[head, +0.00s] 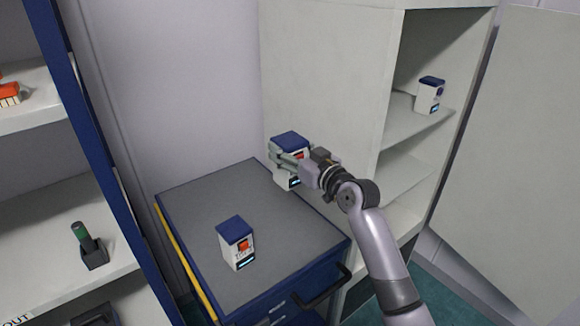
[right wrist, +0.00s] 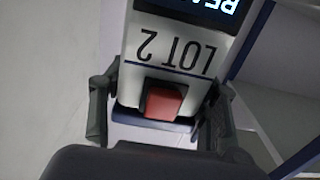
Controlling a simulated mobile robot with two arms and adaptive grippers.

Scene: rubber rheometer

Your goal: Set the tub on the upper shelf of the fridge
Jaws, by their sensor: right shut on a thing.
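My right gripper (head: 283,160) is shut on a white tub with a blue lid (head: 291,139). The tub is upright over the far right part of the drawer cabinet's top, by the fridge's side wall; I cannot tell whether it touches the top. In the right wrist view the fingers (right wrist: 158,112) flank the tub (right wrist: 165,60), which shows "LOT 2" upside down and a red square. The fridge (head: 330,75) stands open, its upper shelf (head: 405,122) bearing a similar tub (head: 428,97) near the right edge. My left gripper is not in view.
Another blue-lidded tub (head: 237,247) stands on the grey top of the drawer cabinet (head: 185,215). The fridge door (head: 530,150) is swung open at the right. The upper shelf has free room left of its tub. A blue-framed rack (head: 85,130) stands at the left.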

